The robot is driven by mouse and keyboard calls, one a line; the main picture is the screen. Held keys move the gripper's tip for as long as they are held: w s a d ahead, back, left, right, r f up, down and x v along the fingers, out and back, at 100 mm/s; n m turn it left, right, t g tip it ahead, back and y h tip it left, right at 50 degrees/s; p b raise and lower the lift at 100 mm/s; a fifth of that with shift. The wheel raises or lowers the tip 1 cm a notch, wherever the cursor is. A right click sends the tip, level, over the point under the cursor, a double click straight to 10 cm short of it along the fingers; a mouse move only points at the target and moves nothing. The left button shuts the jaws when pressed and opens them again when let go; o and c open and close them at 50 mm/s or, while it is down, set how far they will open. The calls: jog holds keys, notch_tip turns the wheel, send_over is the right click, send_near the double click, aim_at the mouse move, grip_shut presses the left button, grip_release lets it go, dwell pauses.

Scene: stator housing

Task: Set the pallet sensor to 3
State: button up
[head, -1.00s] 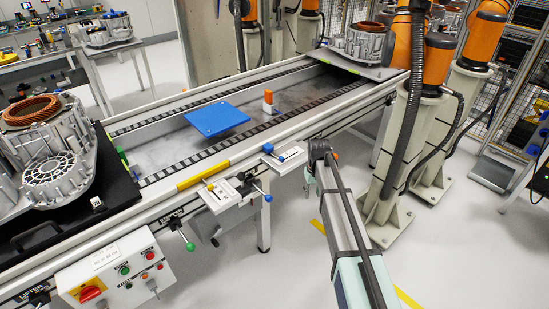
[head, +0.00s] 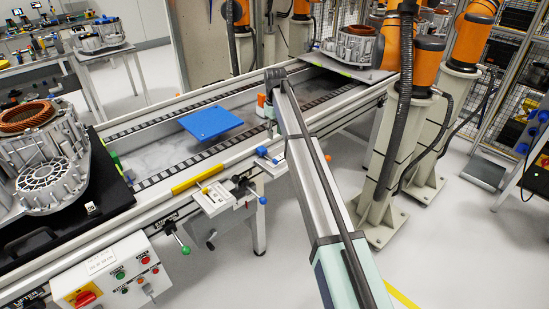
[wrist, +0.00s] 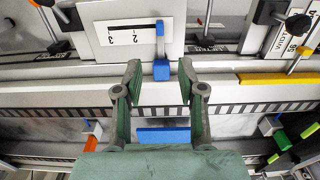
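The pallet sensor scale is a small white plate (wrist: 128,38) on the near rail in the wrist view, with a black line and the digits 2 and 3 upside down. Its blue slider (wrist: 160,68) stands at the line's right end, on the far side of the 2 from the 3. Any digit behind it is hidden. My gripper (wrist: 160,78) is open, one finger on each side of the slider's blue end; contact cannot be told. In the head view the plate (head: 268,156) is small, with my gripper (head: 268,112) at the conveyor nearby.
A yellow bar (head: 198,178) and another scale block (head: 213,197) with knobs lie left along the near rail. A raised blue plate (head: 210,122) is over the conveyor. An orange block (wrist: 90,143) shows left of my gripper in the wrist view.

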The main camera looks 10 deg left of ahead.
aim_at(275, 159)
notch_tip(275, 159, down, 14)
jog(key=p, duration=0.2)
jog(key=shift+r+p, duration=0.25)
jog(key=shift+p, duration=0.05)
grip_shut()
